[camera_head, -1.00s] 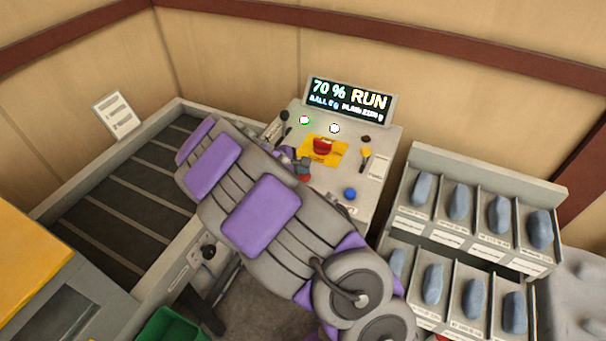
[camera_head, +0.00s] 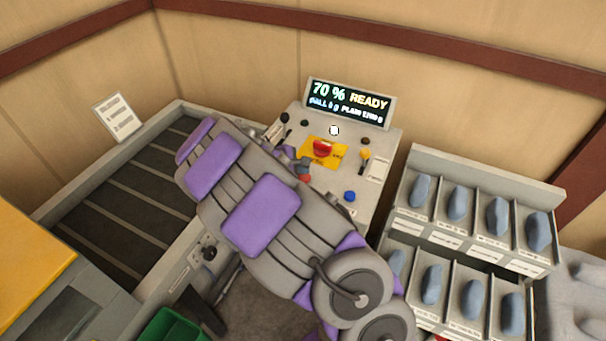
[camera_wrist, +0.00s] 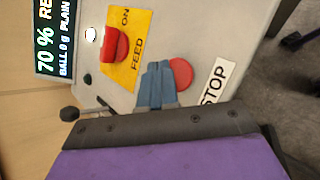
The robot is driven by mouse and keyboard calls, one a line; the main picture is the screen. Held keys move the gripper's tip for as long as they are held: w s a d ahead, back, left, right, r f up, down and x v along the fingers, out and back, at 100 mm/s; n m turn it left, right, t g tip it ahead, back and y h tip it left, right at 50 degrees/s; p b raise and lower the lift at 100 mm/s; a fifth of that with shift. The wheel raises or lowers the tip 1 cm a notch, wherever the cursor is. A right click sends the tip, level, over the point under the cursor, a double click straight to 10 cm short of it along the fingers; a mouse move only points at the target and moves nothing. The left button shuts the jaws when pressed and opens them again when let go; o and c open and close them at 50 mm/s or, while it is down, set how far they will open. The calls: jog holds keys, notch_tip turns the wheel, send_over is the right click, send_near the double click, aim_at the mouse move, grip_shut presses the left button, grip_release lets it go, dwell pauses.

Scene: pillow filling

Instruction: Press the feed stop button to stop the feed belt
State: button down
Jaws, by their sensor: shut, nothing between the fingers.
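The red stop button (camera_wrist: 181,73) sits beside a STOP label (camera_wrist: 214,82) in the wrist view. In the head view the button (camera_head: 304,178) shows small beside my fingertips. My gripper (camera_wrist: 154,84) is shut and empty, its blue-grey fingers overlapping the button's edge in the picture. I cannot tell whether they touch it. The control panel's display (camera_head: 347,103) reads 70 % READY. The feed belt (camera_head: 115,207), dark with light slats, lies at the left, partly hidden by my arm.
A red switch (camera_wrist: 114,44) stands on a yellow FEED ON plate (camera_wrist: 127,69) near my fingers. A blue button (camera_head: 349,196) and yellow-topped lever (camera_head: 365,155) are on the panel's right. A rack (camera_head: 480,157) of blue-grey pieces stands at the right.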

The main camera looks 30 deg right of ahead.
aim_at(302, 178)
jog(key=shift+r, duration=0.2)
notch_tip(302, 178, up, 5)
jog(key=p, duration=0.3)
jog(key=shift+f+p, duration=0.1)
jog(key=shift+p, duration=0.2)
dwell(0.8)
jog(key=shift+s, duration=0.1)
jog(key=s+r+m+g+y+b, duration=0.1)
jog(key=s+r+m, duration=0.3)
jog(key=s, duration=0.5)
jog(key=s+r+m+g+y+b, duration=0.15)
jog(key=s+r+m, duration=0.25)
jog(key=s, duration=0.4)
jog(key=s+a+m+y+b, duration=0.1)
jog(key=s+a+m+y, duration=0.1)
jog(key=s+a, duration=0.5)
jog(key=s+a+f+m+g+y+b, duration=0.1)
jog(key=s+a+y, duration=0.3)
jog(key=s+a, duration=0.4)
jog(key=s, duration=0.7)
jog(key=shift+a+f+m, duration=0.15)
jog(key=shift+a+m, duration=0.1)
jog(key=shift+m, duration=0.15)
